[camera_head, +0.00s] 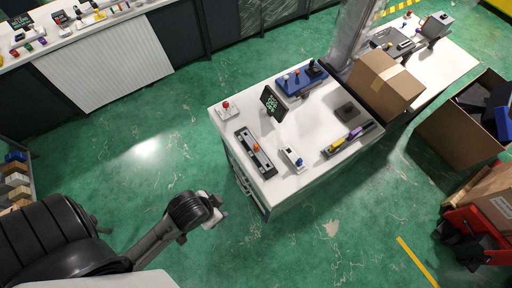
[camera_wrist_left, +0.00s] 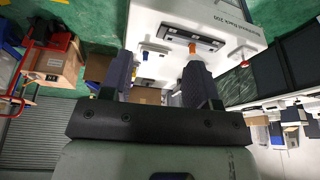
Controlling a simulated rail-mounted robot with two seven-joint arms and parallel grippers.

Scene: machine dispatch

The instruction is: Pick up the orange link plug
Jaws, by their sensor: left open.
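The orange link plug (camera_head: 255,148) stands in a long dark slotted rack (camera_head: 243,140) near the left edge of the white-topped bench. In the left wrist view the orange plug (camera_wrist_left: 192,47) shows just beyond the tip of the right-hand finger, below the rack (camera_wrist_left: 195,35). My left gripper (camera_head: 217,211) is over the green floor, to the lower left of the bench and apart from it. In its wrist view, the left gripper (camera_wrist_left: 158,74) has its two dark fingers spread with nothing held between them. My right gripper is out of view.
The bench top also bears a red-button box (camera_head: 226,107), a small dark display (camera_head: 272,102), a blue board with knobs (camera_head: 301,79), a white device with a blue part (camera_head: 292,159) and a tray (camera_head: 349,140). A cardboard box (camera_head: 385,82) stands at the bench's right end.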

